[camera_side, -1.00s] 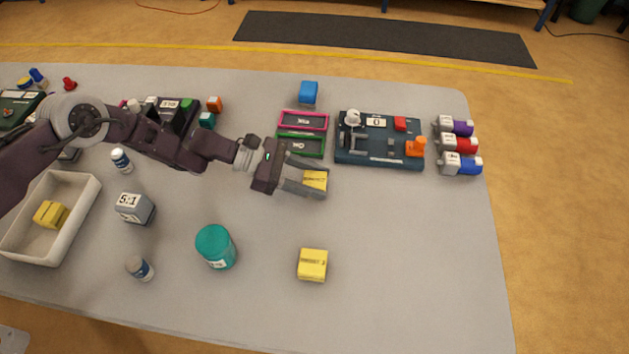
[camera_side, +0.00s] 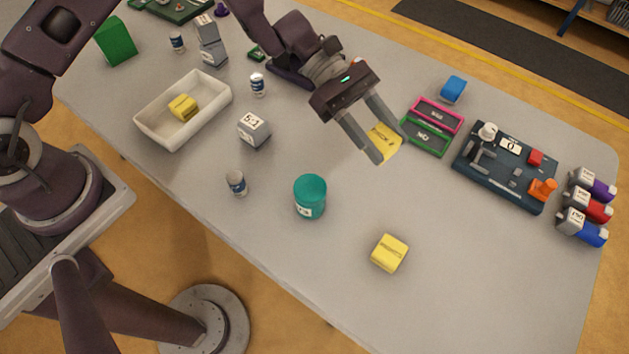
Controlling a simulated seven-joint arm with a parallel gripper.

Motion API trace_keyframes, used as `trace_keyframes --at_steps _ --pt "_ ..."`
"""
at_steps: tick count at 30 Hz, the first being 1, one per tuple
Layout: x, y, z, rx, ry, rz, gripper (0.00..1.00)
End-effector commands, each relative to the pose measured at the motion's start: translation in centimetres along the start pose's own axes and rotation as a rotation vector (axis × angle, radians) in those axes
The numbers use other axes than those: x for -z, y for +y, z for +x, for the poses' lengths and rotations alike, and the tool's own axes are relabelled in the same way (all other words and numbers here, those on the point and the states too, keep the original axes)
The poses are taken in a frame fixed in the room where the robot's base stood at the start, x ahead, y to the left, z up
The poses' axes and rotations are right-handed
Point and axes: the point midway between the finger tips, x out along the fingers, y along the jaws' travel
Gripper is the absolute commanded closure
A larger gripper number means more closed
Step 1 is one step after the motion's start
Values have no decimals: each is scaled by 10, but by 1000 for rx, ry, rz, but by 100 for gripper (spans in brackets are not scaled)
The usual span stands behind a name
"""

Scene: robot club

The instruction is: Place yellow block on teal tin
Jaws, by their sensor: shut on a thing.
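My gripper (camera_side: 390,148) is shut on a yellow block (camera_side: 384,141), with one grey finger on each side of it. The block has dark lettering on its face and looks tilted in the picture. I cannot tell how far it is above the table. The teal tin (camera_side: 310,192) stands upright on the grey table, below and left of my gripper in the picture; its round top is bare. A second yellow block (camera_side: 390,252) lies on the table to the right of the tin. A third yellow block (camera_side: 183,107) lies in the white tray (camera_side: 151,133).
A grey "5:1" block (camera_side: 254,130) and a small bottle (camera_side: 236,183) stand left of the tin. Pink (camera_side: 437,115) and green (camera_side: 426,138) frames lie just right of my gripper, beside a dark board (camera_side: 505,170). The table between tin and loose yellow block is clear.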

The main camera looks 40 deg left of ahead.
Motion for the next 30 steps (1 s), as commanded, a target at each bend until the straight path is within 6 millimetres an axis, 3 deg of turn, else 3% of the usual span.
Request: trace_keyframes --at_steps 3,6,9,11,24,30 --pt "-8 -50 -34 79 -6 30 97" --pt "-15 -86 -53 138 -16 50 97" --pt "-19 -108 -63 171 -26 59 97" --pt "-16 -114 -63 182 -29 62 97" --pt "65 -117 -28 185 -30 61 97" --pt "71 -117 -25 183 -29 64 97"
